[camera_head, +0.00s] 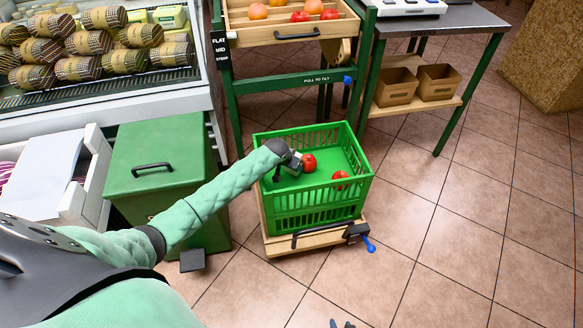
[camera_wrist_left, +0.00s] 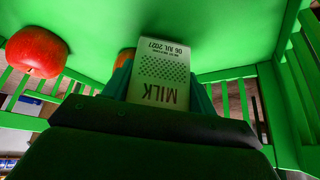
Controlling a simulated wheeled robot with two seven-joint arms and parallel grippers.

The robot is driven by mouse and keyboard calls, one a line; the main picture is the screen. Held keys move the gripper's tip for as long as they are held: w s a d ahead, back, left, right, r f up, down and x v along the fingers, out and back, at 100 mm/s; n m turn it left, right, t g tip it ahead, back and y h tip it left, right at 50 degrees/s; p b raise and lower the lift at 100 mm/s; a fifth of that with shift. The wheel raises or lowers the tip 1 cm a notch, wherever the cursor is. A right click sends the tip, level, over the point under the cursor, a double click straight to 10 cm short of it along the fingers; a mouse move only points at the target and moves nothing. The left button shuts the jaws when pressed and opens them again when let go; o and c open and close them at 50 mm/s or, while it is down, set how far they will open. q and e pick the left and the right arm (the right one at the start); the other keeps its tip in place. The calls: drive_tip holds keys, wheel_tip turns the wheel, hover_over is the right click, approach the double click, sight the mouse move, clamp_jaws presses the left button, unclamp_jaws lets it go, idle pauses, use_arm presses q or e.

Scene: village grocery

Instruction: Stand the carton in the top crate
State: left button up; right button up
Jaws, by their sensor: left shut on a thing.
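The green crate (camera_head: 318,212) stands on a low wooden platform. My left gripper (camera_head: 290,165) reaches down inside its left part. In the left wrist view, the left gripper (camera_wrist_left: 160,95) is shut on a pale milk carton (camera_wrist_left: 163,72), its print upside down in that view. In the head view the carton is mostly hidden by the gripper. I cannot tell if its base touches the crate floor. A red fruit (camera_head: 309,163) lies just right of the gripper, and another red fruit (camera_head: 340,177) lies further right. My right gripper (camera_head: 341,323) shows only two separated tips at the bottom edge.
In the wrist view, a red fruit (camera_wrist_left: 36,52) lies left of the carton, and an orange-coloured thing (camera_wrist_left: 126,56) shows partly behind it. A green chest (camera_head: 165,185) stands left of the crate, a fruit stand (camera_head: 290,35) behind. Floor at right is clear.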

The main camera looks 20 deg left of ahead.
use_arm(q)
drive_tip(key=shift+f, duration=0.8)
drive_tip(key=o, duration=1.1)
drive_tip(key=shift+f, duration=0.1)
drive_tip(key=shift+o, duration=0.2)
drive_tip(key=p+v, duration=0.1)
drive_tip(key=v, duration=1.1)
